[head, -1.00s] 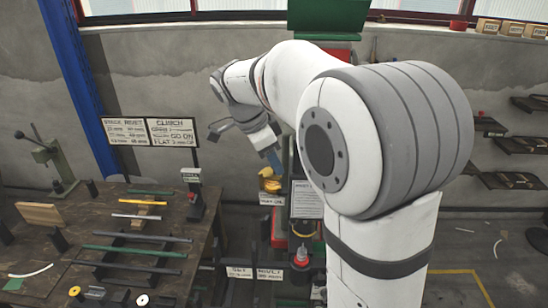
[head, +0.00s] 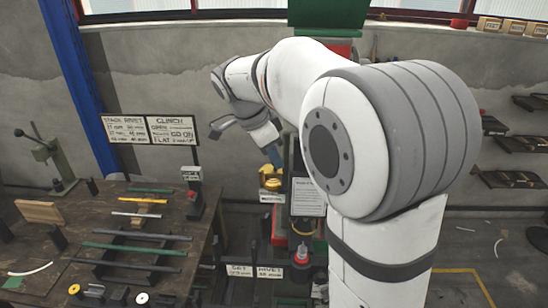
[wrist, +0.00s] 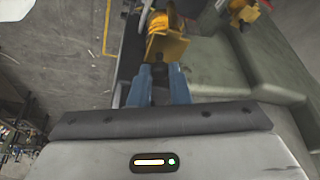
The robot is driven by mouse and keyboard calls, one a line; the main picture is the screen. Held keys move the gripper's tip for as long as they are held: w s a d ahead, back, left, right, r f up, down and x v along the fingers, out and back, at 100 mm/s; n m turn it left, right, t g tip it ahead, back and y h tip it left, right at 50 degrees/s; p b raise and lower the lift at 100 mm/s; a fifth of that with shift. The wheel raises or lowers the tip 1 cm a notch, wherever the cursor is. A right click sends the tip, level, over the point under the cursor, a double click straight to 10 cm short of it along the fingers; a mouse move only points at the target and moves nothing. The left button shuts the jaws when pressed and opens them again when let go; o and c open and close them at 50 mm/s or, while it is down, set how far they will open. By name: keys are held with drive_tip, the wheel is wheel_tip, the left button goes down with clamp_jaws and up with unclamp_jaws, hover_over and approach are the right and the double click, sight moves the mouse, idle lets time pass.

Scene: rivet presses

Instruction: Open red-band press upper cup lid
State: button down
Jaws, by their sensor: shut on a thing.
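The press (head: 294,160) stands behind my arm in the head view, mostly hidden by it. A yellow cup with its lid (head: 270,182) shows at its left side, just below my gripper (head: 271,156). In the wrist view, the yellow lid part (wrist: 168,47) is directly beyond the blue fingertips of my gripper (wrist: 157,72). The fingers are close together on a small dark piece at the yellow part, probably the lid's tab. Its exact shape is hidden between the fingers. I cannot tell how far the lid is raised.
A second yellow fitting (wrist: 243,13) is at the upper right of the wrist view, on the grey-green press body (wrist: 220,65). A workbench (head: 75,225) with rods and a small hand press stands left. Signs (head: 253,271) stand low in front. Shelves line the right wall.

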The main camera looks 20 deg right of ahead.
drive_tip(key=n+t+b, duration=0.1)
drive_tip(key=n+b, duration=0.1)
drive_tip(key=w+n+y+b, duration=0.1)
drive_tip(key=n, duration=0.1)
drive_tip(key=shift+d+f+n+t+b, duration=0.15)
drive_tip(key=shift+d+n+t+b, duration=0.05)
drive_tip(key=shift+n+t+b, duration=0.2)
drive_tip(key=n, duration=0.2)
drive_tip(key=w+n+t+y+b, duration=0.1)
drive_tip(key=n, duration=0.1)
drive_tip(key=shift+w+n+b, duration=0.1)
drive_tip(key=shift+n+b, duration=0.2)
drive_tip(key=shift+w+a+n+t+y+b, duration=0.15)
drive_tip(key=shift+w+a+n+y, duration=0.3)
drive_tip(key=shift+n, duration=1)
drive_tip(key=shift+w+n+t+y+b, duration=0.15)
drive_tip(key=shift+n+y, duration=0.45)
drive_tip(key=shift+n, duration=0.9)
drive_tip(key=shift+w+a+n+t+y+b, duration=0.1)
drive_tip(key=shift+w+a+n+t+y, duration=0.3)
drive_tip(key=shift+n, duration=1.05)
drive_tip(key=shift+s+d+y, duration=0.1)
drive_tip(key=shift+s+y, duration=0.05)
drive_tip(key=shift+y, duration=0.1)
drive_tip(key=c, duration=1.4)
unclamp_jaws()
drive_tip(key=shift+o, duration=0.2)
